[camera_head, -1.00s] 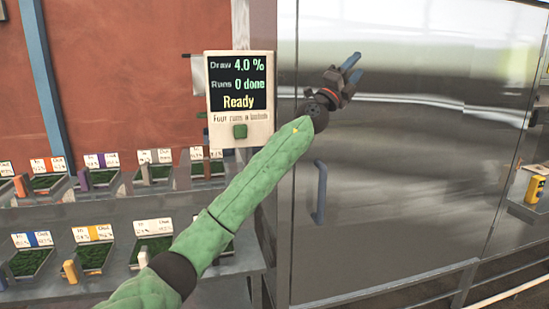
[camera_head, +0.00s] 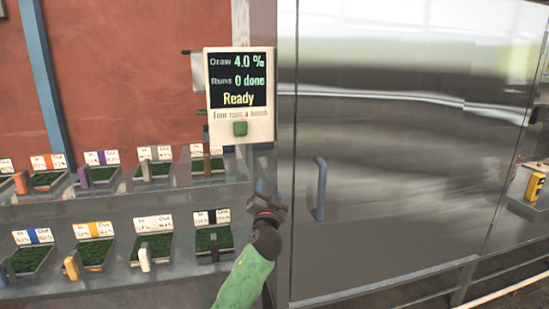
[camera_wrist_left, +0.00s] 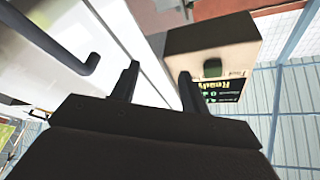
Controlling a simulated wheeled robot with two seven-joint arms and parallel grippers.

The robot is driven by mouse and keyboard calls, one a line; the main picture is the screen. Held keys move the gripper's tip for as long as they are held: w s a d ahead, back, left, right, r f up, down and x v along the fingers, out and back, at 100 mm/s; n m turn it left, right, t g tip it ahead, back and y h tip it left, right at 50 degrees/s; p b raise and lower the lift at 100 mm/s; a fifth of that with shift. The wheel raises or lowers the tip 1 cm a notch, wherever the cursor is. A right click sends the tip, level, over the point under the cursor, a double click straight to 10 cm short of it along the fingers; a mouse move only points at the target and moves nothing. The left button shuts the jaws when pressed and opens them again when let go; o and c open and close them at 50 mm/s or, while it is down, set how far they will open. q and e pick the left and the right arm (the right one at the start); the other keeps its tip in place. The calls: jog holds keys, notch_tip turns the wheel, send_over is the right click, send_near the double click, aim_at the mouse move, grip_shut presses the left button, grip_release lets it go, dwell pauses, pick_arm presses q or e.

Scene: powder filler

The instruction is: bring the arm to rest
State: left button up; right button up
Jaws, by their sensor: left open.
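My left arm in its green sleeve comes up from the bottom of the head view. My left gripper (camera_head: 264,190) is in front of the post between the tray shelves and the metal door, below the control box. In the left wrist view its two dark fingers (camera_wrist_left: 157,85) stand apart with nothing between them. The control box (camera_head: 240,128) has a green button (camera_head: 240,129) and a screen reading Draw 4.0 %, Runs 0 done, Ready. The box also shows in the left wrist view (camera_wrist_left: 213,38), beyond the fingers. My right gripper is not in view.
Two shelves (camera_head: 100,202) at the left hold several labelled trays with green contents and coloured handles. A large metal door (camera_head: 400,160) with a blue-grey handle (camera_head: 320,190) stands at the right. A yellow device (camera_head: 535,187) is at the far right edge.

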pick_arm(q)
jog(key=s+a+f+n+g+y, duration=0.1)
jog(key=s+a+f+n+g, duration=0.15)
jog(key=s+a+f, duration=0.55)
jog(key=s+a+f+n+g+y, duration=0.1)
jog(key=s+f+g, duration=0.4)
jog(key=f, duration=0.6)
jog(key=s+a+f+n+g+y, duration=0.1)
jog(key=s+a+f+n+g, duration=0.1)
jog(key=s+a+f, duration=0.5)
jog(key=s+a+f+g+h, duration=0.1)
jog(key=s+f+g, duration=0.3)
jog(key=s, duration=0.7)
jog(key=s+a+f+g+h, duration=0.15)
jog(key=s+f, duration=0.35)
jog(key=s, duration=0.6)
jog(key=s+a+f+g, duration=0.1)
jog(key=s+f+g, duration=0.3)
jog(key=s, duration=0.7)
jog(key=s+d+f, duration=0.2)
jog(key=f, duration=1.7)
jog(key=s+d+f+g, duration=0.1)
jog(key=s+f, duration=0.2)
jog(key=f, duration=1.5)
jog(key=shift+d+f, duration=0.35)
jog(key=shift+d, duration=0.05)
